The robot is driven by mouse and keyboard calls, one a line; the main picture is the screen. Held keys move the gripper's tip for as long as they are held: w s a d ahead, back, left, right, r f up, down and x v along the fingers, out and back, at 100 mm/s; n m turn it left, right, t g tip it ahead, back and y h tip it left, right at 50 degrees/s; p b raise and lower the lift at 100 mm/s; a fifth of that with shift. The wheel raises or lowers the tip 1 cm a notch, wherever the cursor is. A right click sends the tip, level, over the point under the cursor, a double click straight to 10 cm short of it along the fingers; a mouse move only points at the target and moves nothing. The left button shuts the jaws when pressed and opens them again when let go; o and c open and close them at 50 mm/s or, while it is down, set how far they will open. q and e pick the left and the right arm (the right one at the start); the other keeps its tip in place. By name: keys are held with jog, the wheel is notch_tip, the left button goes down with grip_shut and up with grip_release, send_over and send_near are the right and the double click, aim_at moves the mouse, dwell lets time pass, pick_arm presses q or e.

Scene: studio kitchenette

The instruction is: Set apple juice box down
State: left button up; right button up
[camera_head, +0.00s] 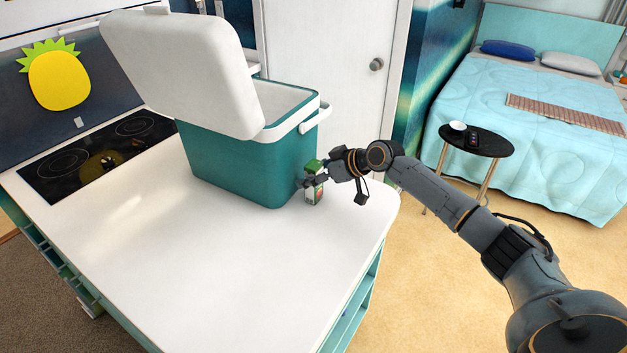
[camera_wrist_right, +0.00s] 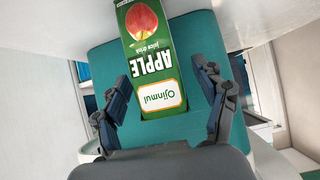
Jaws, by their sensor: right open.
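The apple juice box (camera_head: 314,195) is a small green and white carton with a red apple picture. It appears to stand upright on the white countertop, close beside the teal cooler's right corner. In the right wrist view the carton (camera_wrist_right: 150,60) shows upside down, its label facing the camera, between the spread fingers. My right gripper (camera_head: 312,180) is open around the carton, with visible gaps beside the fingers in the wrist view (camera_wrist_right: 160,85). In the head view the fingers partly cover the carton's middle. My left gripper is not in view.
The teal cooler (camera_head: 235,165) stands on the countertop (camera_head: 190,265), its white lid (camera_head: 185,65) raised and its handle (camera_head: 315,119) at the right. A black stovetop (camera_head: 100,155) lies left. The front counter is clear; its right edge is close to the carton.

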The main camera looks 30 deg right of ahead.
jog(key=shift+s, duration=0.1)
jog(key=shift+c, duration=0.4)
jog(key=shift+r, duration=0.1)
grip_shut()
